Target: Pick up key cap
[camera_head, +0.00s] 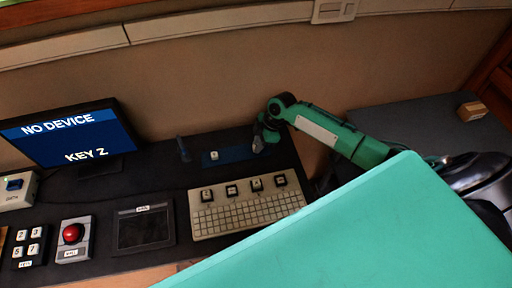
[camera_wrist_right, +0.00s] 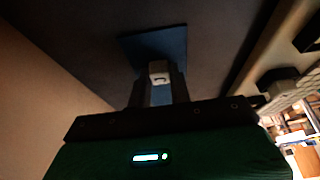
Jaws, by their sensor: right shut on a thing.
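My right gripper (camera_head: 258,148) reaches in from the right at the back of the dark table, at the right end of a blue mat (camera_head: 235,155). In the wrist view its fingers (camera_wrist_right: 159,82) are closed on a small pale key cap (camera_wrist_right: 158,70), with the blue mat (camera_wrist_right: 155,42) beyond. A white cap-like piece (camera_head: 214,156) shows on the mat, left of the gripper. My left gripper is not in view.
A beige keyboard (camera_head: 245,212) with several raised dark keys stands in front of the mat. A black pad (camera_head: 143,228), a red button box (camera_head: 73,236) and a monitor (camera_head: 70,135) reading "KEY Z" are to the left. A dark post (camera_head: 183,148) stands left of the mat.

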